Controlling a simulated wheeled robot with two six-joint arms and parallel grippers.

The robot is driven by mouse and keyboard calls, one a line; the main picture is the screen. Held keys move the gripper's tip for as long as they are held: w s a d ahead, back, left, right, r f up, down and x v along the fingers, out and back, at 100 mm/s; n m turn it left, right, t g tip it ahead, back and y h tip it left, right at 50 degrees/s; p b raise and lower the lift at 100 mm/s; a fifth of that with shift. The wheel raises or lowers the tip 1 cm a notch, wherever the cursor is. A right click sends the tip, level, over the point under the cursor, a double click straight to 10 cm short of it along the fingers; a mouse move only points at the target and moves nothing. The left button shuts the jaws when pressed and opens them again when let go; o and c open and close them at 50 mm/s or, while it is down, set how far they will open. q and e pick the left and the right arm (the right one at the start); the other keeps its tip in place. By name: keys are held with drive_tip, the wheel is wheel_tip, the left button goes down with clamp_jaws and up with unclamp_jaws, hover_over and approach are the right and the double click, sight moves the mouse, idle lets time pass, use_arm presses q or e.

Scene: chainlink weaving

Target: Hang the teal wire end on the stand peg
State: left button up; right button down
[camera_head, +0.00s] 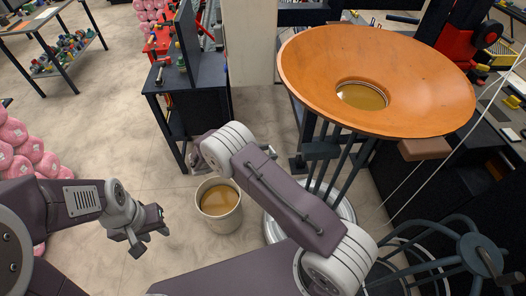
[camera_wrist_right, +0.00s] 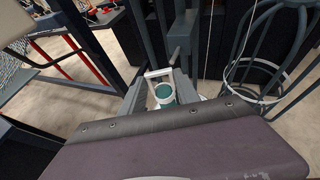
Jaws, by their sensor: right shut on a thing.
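In the right wrist view, my right gripper (camera_wrist_right: 161,92) is shut on a small teal piece, taken as the teal wire end (camera_wrist_right: 164,93), which sits in a white frame-like part. The rest of the wire cannot be made out. A dark upright post (camera_wrist_right: 183,40), possibly the stand, rises just beyond the fingers; I cannot tell which part is its peg. In the head view, my right arm covers the middle and its fingertips are hidden. My left gripper (camera_head: 151,241) is open and empty over the floor at the lower left.
A large orange bowl (camera_head: 300,62) stands on dark legs at upper right. A white bucket (camera_head: 222,220) of amber liquid is on the floor beside my right arm. A dark bench (camera_head: 165,80) stands behind. Pink coils (camera_head: 20,148) lie at left. Floor between them is clear.

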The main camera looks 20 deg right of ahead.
drive_tip(key=shift+s+d, duration=0.1)
drive_tip(key=shift+d, duration=0.05)
drive_tip(key=shift+s+d+p, duration=0.25)
drive_tip(key=shift+d+p, duration=0.25)
drive_tip(key=shift+d, duration=0.4)
drive_tip(key=shift+s+d, duration=0.1)
drive_tip(key=shift+d, duration=0.2)
idle(0.4)
drive_tip(key=shift+s+d+p, duration=0.2)
drive_tip(key=shift+d+p, duration=0.05)
drive_tip(key=shift+d, duration=0.65)
drive_tip(key=shift+s+d+p, duration=0.2)
drive_tip(key=shift+s+d, duration=0.05)
drive_tip(key=shift+d, duration=0.7)
drive_tip(key=shift+s+d+p, duration=0.2)
drive_tip(key=shift+d+p, duration=0.05)
drive_tip(key=shift+d, duration=0.65)
drive_tip(key=shift+f, duration=0.1)
